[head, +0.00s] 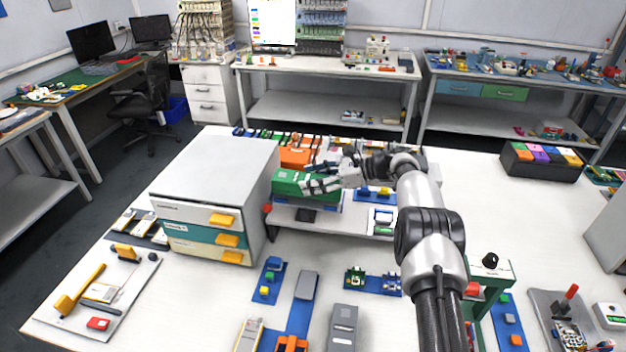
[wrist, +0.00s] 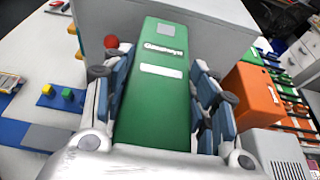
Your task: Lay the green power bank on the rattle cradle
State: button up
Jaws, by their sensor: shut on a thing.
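The green power bank (head: 290,182) is a long green block. My gripper (head: 314,184) is shut on it, and it is held roughly level beside the drawer cabinet, over a low white shelf. In the wrist view the power bank (wrist: 158,92) lies lengthwise between the blue-padded fingers of my gripper (wrist: 155,85), its far end close to the grey cabinet wall. A blue and white piece (head: 330,208) shows just under the power bank on the shelf. I cannot tell whether this is the rattle cradle or whether the power bank touches it.
A grey drawer cabinet (head: 214,170) with yellow handles stands close on the left. An orange box (wrist: 254,95) stands right of my gripper in the wrist view. The low white shelf (head: 345,222) has small parts around it. Blue mats with parts cover the table's front.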

jog(key=shift+f, duration=0.1)
dwell(0.8)
jog(key=shift+f+b, duration=0.35)
jog(key=shift+f+b, duration=0.45)
jog(key=shift+f, duration=0.25)
jog(key=o, duration=1.4)
jog(key=shift+f, duration=0.1)
jog(key=v, duration=1.2)
